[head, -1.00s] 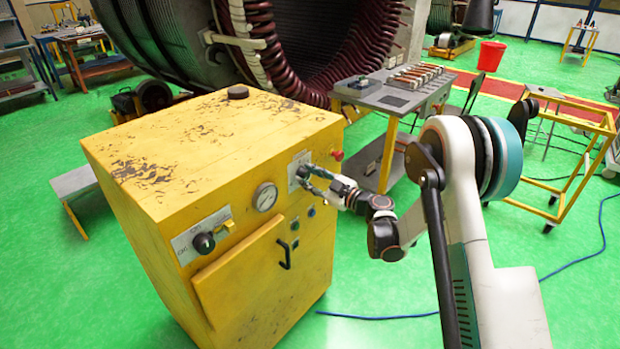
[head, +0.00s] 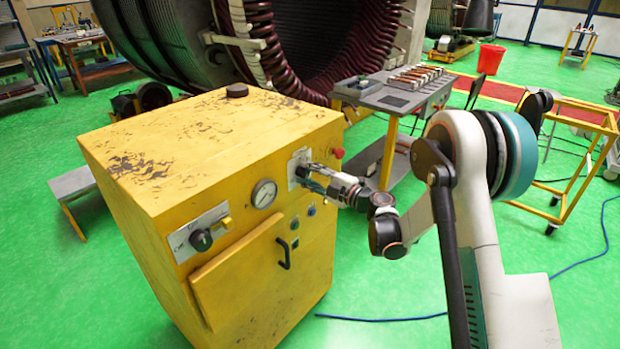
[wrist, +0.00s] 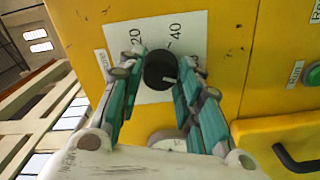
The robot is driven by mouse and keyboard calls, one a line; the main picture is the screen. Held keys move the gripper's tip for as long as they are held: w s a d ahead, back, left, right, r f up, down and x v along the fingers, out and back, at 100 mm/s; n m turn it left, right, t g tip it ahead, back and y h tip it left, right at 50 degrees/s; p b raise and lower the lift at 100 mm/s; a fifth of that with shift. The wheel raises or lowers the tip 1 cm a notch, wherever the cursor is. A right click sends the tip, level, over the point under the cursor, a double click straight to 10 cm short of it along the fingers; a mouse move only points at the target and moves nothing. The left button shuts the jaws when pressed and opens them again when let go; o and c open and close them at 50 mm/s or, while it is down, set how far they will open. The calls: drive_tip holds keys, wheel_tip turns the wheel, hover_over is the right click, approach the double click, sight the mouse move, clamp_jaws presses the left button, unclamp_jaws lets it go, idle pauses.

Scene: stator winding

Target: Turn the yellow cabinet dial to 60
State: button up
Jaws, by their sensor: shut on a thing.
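The yellow cabinet (head: 230,150) stands at the left in the head view. Its dial is a black round knob (wrist: 160,70) on a white scale plate (wrist: 150,22); the plate also shows in the head view (head: 297,160). The marks 20 and 40 can be read, and a further mark is partly hidden by a finger. A short white line shows on the knob's lower right edge. My gripper (wrist: 162,80) is shut on the knob, with a teal finger on each side. In the head view my gripper (head: 306,178) hides the knob.
A grey bench (head: 395,95) stands behind.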

drive_tip(key=shift+n+b, duration=0.4)
drive_tip(key=shift+n, duration=1.6)
drive_tip(key=o, duration=1.1)
drive_tip(key=v, duration=1.2)
drive_tip(key=shift+s, duration=0.1)
